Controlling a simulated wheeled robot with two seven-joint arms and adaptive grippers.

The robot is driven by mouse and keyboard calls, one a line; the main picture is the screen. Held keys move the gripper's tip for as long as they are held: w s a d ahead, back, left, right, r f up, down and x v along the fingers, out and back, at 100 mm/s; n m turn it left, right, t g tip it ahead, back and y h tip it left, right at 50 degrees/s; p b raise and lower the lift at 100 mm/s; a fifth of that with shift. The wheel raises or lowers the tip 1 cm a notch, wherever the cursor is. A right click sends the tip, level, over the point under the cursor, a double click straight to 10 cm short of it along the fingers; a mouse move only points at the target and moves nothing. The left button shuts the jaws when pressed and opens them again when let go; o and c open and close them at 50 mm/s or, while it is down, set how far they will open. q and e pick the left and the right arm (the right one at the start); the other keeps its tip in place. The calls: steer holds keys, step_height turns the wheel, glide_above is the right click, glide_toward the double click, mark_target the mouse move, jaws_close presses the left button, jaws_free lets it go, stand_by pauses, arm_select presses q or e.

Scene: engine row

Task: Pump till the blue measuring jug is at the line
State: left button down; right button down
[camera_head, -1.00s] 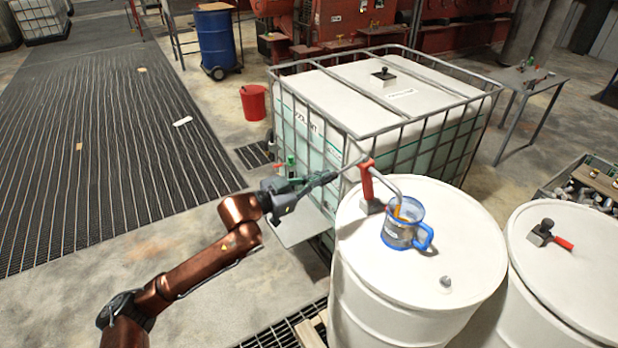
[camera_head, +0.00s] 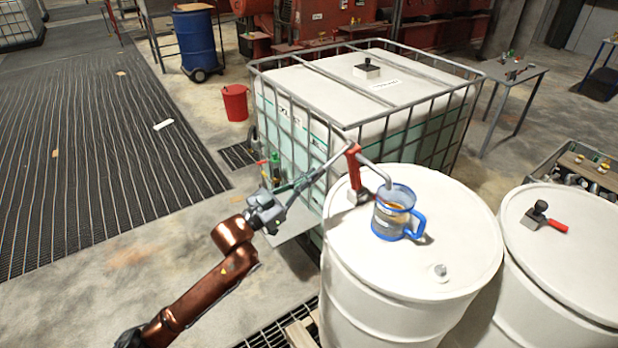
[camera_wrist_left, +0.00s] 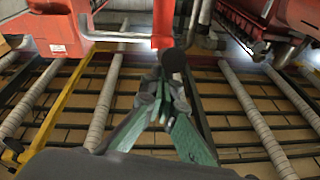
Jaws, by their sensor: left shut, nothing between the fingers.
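The blue measuring jug (camera_head: 394,222) stands upright on the white drum (camera_head: 345,262), its blue handle to the right. Some orange shows inside it; I cannot read a line or the level. The red hand pump (camera_head: 355,170) stands on the drum behind and left of the jug, its grey spout (camera_head: 376,173) curving over the jug. Its grey lever (camera_head: 334,160) reaches down left toward my left gripper (camera_head: 312,178), which is shut and empty close to the lever's end. In the left wrist view, a dark round knob (camera_wrist_left: 173,61) shows at the fingertips. My right gripper is out of view.
A caged white tank (camera_head: 300,95) stands behind the drum. Another white drum (camera_head: 570,250) with a red-handled fitting (camera_head: 543,217) is at right. A red bucket (camera_head: 235,102) and blue barrel (camera_head: 197,45) stand farther back. Open floor and grating lie at left.

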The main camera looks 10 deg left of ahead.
arm_select(q)
steer(key=shift+f, duration=0.1)
steer(key=s+a+r+p, duration=0.2)
steer(key=s+a, duration=0.5)
steer(key=s, duration=0.1)
steer(key=shift+s+a+p, duration=0.25)
steer(key=shift+s+p, duration=0.05)
steer(key=shift+s, duration=0.05)
stand_by(1.6)
